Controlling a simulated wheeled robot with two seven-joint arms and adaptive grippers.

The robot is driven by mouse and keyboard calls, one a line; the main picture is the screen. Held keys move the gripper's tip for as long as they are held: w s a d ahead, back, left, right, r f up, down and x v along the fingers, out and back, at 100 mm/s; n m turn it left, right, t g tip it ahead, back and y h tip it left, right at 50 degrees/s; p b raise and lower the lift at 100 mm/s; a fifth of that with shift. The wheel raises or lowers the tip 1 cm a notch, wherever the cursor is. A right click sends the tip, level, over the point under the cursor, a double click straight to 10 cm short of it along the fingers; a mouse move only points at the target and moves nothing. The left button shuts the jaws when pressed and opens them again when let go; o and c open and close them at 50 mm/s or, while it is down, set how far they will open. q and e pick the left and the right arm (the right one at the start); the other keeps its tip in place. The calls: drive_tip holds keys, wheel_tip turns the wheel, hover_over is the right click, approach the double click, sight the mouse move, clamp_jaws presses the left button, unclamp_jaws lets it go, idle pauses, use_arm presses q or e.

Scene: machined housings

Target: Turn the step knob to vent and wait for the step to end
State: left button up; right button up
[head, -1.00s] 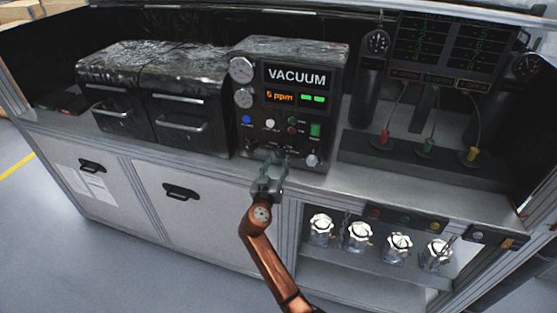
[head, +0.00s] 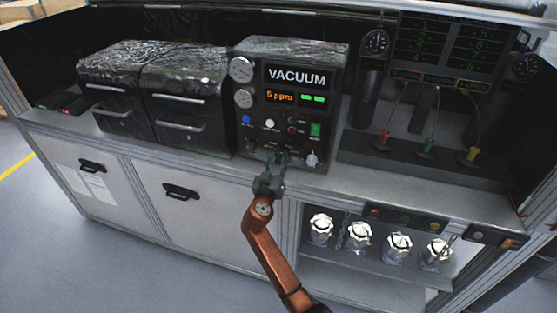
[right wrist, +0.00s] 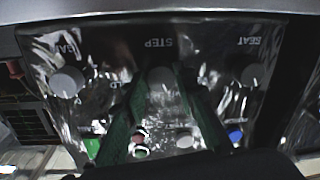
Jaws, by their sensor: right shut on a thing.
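The vacuum unit (head: 297,76) stands on the bench, with an orange readout that looks like "5 ppm" and two green lit marks. My right gripper (head: 275,158) is at the lower middle of its front panel. In the right wrist view the panel shows upside down, and the pale round step knob (right wrist: 160,77) sits under the STEP label. The green fingers of the right gripper (right wrist: 162,88) are on both sides of this knob, shut on it. In the head view the gripper hides the knob. I cannot read its setting. My left gripper is out of view.
Other knobs flank the step knob, a left one (right wrist: 67,82) and a right one (right wrist: 252,75) in the wrist view. A green switch (head: 315,130) is close by on the panel. Dark boxes with handles (head: 187,100) stand left. Clear bench edge lies in front.

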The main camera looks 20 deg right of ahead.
drive_tip(key=shift+c, duration=0.8)
drive_tip(key=shift+n, duration=0.3)
drive_tip(key=n+p, duration=0.1)
drive_tip(key=n, duration=0.2)
drive_tip(key=shift+r+p, duration=0.2)
drive_tip(key=shift+p, duration=0.2)
drive_tip(key=shift+c, duration=0.2)
drive_tip(key=n+p, duration=0.2)
drive_tip(key=n, duration=0.3)
drive_tip(key=shift+g, duration=0.3)
drive_tip(key=shift+o, duration=0.2)
drive_tip(key=shift+p, duration=0.3)
drive_tip(key=shift+f, duration=0.1)
drive_tip(key=o, duration=1.1)
drive_tip(key=shift+s+a, duration=0.1)
